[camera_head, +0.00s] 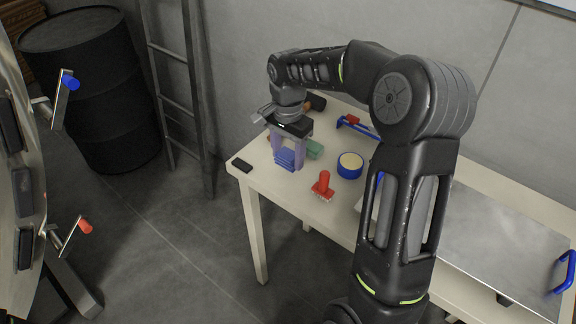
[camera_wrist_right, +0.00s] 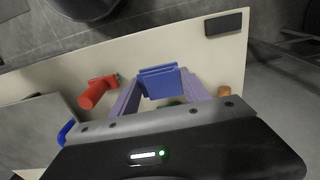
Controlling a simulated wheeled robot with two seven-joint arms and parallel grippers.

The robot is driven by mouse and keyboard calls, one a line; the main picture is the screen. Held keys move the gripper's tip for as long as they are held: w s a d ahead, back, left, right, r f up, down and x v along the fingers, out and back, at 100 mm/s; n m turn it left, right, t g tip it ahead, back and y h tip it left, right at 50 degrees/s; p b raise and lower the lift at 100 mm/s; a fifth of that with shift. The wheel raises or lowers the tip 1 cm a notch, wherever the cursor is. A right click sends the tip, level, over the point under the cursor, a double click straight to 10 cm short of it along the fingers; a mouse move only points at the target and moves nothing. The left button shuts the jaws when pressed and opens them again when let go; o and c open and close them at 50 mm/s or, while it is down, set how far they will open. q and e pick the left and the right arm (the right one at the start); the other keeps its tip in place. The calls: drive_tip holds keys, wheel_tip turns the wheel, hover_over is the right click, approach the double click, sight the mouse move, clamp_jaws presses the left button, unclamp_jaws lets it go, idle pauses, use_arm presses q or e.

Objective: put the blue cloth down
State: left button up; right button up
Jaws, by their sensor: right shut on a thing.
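The blue cloth (camera_head: 287,158) is a folded stack with several layers, at the left end of the pale table (camera_head: 258,190). My right gripper (camera_head: 290,150) points down over the table and is shut on the cloth. In the right wrist view the cloth (camera_wrist_right: 160,82) sits between the two purple-grey fingers of my right gripper (camera_wrist_right: 165,95). The cloth is at or just above the tabletop; I cannot tell whether it touches. My left gripper is in neither view.
A black block (camera_head: 242,165) lies at the table's left corner. A metal plate (camera_head: 490,245) with blue handles covers the table's right part.

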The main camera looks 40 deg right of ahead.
sight(288, 176)
drive_tip(key=shift+f+p, duration=0.4)
drive_tip(key=shift+f, duration=1.95)
drive_tip(key=o, duration=1.2)
drive_tip(key=shift+f, duration=0.15)
